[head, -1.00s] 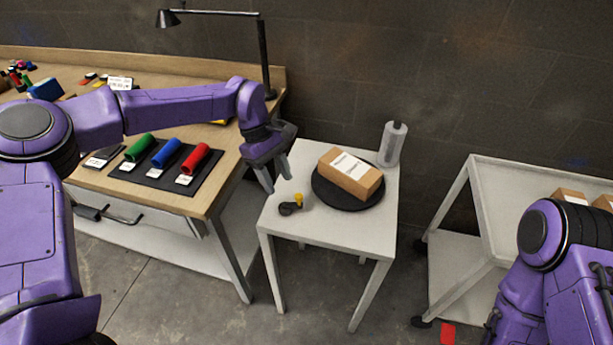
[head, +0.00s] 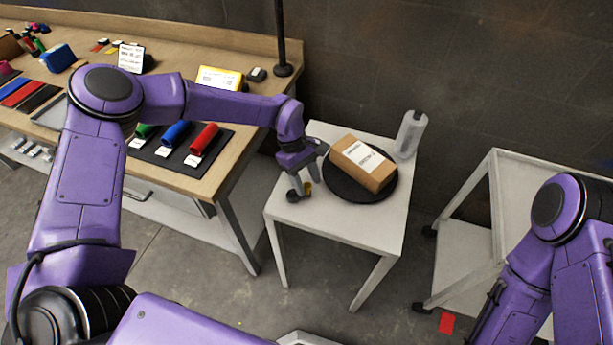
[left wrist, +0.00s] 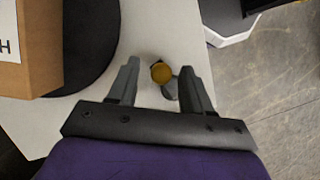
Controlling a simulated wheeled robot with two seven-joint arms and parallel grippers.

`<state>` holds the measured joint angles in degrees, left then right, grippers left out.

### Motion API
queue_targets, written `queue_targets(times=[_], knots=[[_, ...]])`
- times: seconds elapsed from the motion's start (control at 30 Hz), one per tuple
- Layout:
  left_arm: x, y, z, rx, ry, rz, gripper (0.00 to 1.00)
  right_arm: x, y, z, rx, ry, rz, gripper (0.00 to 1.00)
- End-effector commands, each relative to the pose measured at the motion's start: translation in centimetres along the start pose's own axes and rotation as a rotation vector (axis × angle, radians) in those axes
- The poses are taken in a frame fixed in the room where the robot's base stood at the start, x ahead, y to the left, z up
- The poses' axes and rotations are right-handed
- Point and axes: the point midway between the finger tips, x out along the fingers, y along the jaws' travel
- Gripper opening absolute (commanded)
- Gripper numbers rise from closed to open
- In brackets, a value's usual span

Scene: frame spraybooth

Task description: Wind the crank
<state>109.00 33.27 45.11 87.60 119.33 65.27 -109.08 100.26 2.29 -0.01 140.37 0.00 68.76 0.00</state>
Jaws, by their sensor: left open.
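The crank (left wrist: 161,73) has a yellow knob on a dark grey arm and sits at the near left of the small white table. In the head view the crank (head: 294,195) is partly hidden by the gripper. My left gripper (head: 305,190) points down over it. In the left wrist view the gripper (left wrist: 158,78) is open, with the yellow knob between its fingertips, nearer the right finger; I cannot tell whether they touch. The black round turntable (head: 340,186) beside it carries a brown cardboard box (head: 363,163) with a white label. My right gripper is out of view.
A grey-white cylinder (head: 411,134) stands at the table's back right corner. A wooden bench (head: 226,169) with green, blue and red rolls is at the left. A white cart (head: 470,245) stands at the right.

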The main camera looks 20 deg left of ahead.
Motion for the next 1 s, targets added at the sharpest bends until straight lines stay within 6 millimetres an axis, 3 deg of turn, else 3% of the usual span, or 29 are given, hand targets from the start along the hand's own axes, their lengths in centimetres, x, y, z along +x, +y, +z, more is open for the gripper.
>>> queue_targets(times=[0.23,0.27,0.4,0.73,1.0], knots=[[0.2,0.0,-0.1,-0.002,0.000,0.002,0.50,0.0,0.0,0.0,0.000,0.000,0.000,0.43],[0.2,0.0,-0.1,-0.002,0.000,0.002,0.43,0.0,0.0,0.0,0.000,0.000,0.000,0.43],[0.1,0.0,-0.1,-0.002,0.000,0.002,0.00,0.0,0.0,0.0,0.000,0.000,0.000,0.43],[0.2,0.0,-0.2,-0.027,0.000,0.014,0.00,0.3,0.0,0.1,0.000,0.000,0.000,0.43],[0.2,0.3,-0.7,-0.162,-0.001,0.071,0.00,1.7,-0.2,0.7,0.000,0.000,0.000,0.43]])
